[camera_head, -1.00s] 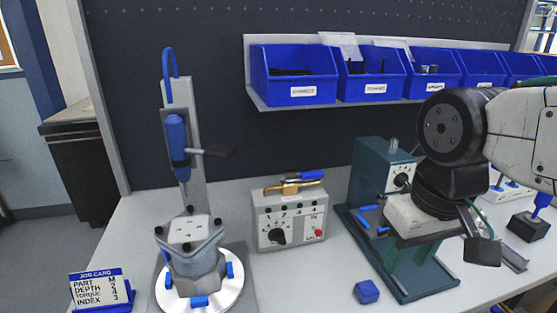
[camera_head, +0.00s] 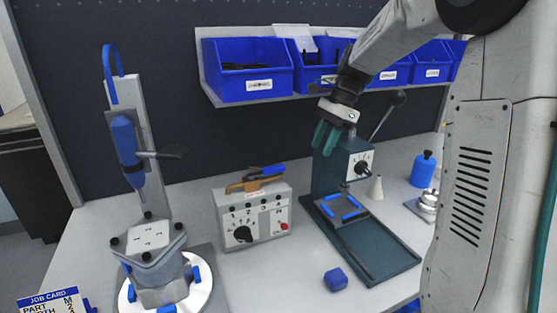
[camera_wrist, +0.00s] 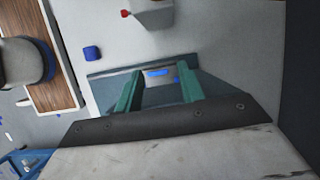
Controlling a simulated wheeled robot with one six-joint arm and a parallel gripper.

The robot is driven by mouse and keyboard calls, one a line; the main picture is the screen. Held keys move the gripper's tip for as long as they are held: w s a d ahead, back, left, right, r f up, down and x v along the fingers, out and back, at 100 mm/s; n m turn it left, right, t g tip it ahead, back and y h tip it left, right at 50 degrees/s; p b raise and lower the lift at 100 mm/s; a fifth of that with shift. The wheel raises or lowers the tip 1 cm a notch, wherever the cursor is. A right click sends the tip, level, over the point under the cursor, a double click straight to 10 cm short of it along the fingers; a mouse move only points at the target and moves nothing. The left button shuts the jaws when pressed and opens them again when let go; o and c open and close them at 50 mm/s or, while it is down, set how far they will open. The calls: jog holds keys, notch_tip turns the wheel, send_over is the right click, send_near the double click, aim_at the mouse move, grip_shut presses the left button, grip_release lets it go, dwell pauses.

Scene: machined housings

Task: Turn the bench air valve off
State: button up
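A brass valve (camera_head: 250,182) with a blue lever handle (camera_head: 273,169) sits on top of a grey control box (camera_head: 253,214). The lever points right, roughly along the brass body. My gripper (camera_head: 326,138) is in front of the upper part of the green press (camera_head: 325,175), right of the valve and higher, apart from it. In the wrist view its two green fingers (camera_wrist: 160,85) are spread with nothing between them. That view also shows part of the control box with its red button (camera_wrist: 125,13) at the top edge; the valve is not visible there.
A fixture with a blue screwdriver (camera_head: 128,150) stands left of the box. A blue block (camera_head: 335,280) lies on the bench in front of the press. Blue bins (camera_head: 247,70) line a shelf above. The space directly above the valve, below the shelf, looks clear.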

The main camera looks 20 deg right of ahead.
send_near(276, 166)
jog(key=x, duration=0.4)
jog(key=shift+s+d+f, duration=0.1)
jog(key=shift+f, duration=0.4)
jog(key=shift+a+f, duration=1)
jog(key=shift+f, duration=0.4)
grip_shut()
jog(key=shift+d, duration=0.1)
